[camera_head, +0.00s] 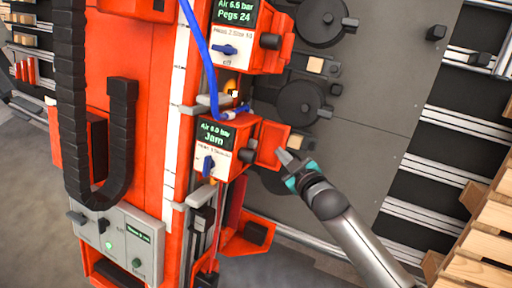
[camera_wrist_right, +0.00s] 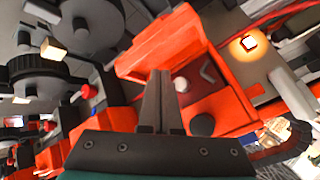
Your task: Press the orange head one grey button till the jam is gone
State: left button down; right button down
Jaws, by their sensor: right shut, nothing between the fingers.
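The lower orange head (camera_head: 263,135) has a dark screen (camera_head: 215,137) reading "Air 6.0 bar" and "Jam", with a blue knob (camera_head: 208,164) below it. A dark round part (camera_head: 247,155) sits on its side. In the right wrist view the orange housing (camera_wrist_right: 232,108) is open towards me, with a small pale round part (camera_wrist_right: 181,85) and a dark grey round part (camera_wrist_right: 203,124) inside; I cannot tell which is the grey button. My right gripper (camera_head: 282,158) is shut and empty, its tips close to the housing's right side. Contact is unclear. My left gripper is out of view.
An upper orange head (camera_head: 258,56) reads "Pegs 24". A blue hose (camera_head: 200,45) hangs between the heads near a lit amber lamp (camera_head: 232,86). Black round reels (camera_head: 300,101) stand on the grey plate (camera_head: 385,70). A control box (camera_head: 118,240) is lower left, wooden pallets (camera_head: 485,240) lower right.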

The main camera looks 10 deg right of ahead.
aim_at(251, 143)
jog(key=w+a, duration=0.2)
jog(key=a, duration=0.1)
jog(key=shift+w+a, duration=0.1)
dwell(2.1)
jog(key=shift+w+a, duration=0.2)
jog(key=shift+a, duration=0.15)
jog(key=shift+w+a, duration=0.3)
jog(key=shift+a, duration=0.15)
dwell(0.7)
dwell(0.3)
jog(key=shift+s+d+p, duration=0.5)
jog(key=shift+d, duration=0.3)
